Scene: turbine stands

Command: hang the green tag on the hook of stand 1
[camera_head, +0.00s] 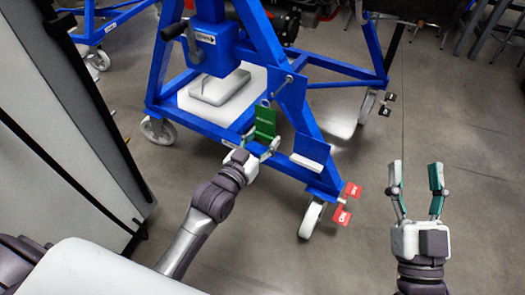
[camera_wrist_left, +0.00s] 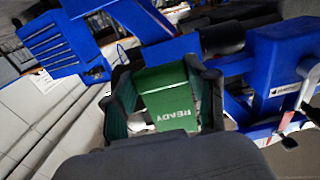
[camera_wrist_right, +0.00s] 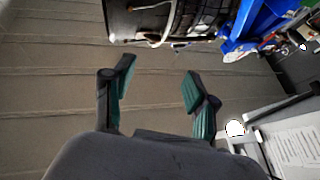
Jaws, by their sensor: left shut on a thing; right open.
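The green tag (camera_head: 265,122) is upright in my left gripper (camera_head: 257,144), with a small pale loop at its top. In the left wrist view, the tag (camera_wrist_left: 168,95) reads READY and sits between the two fingers. The blue stand (camera_head: 305,125) is right behind the tag; whether they touch cannot be told. A small metal piece (camera_head: 289,79) that may be the hook sticks out from its sloping leg, above and right of the tag. The stand's number is not readable. My right gripper (camera_head: 416,178) is open and empty, over bare floor.
Red pedals (camera_head: 342,216) and a white caster (camera_head: 312,220) are at the stand's near corner. A crank handle (camera_head: 174,31) sticks out at its upper left. A grey cabinet (camera_head: 65,120) stands at the left.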

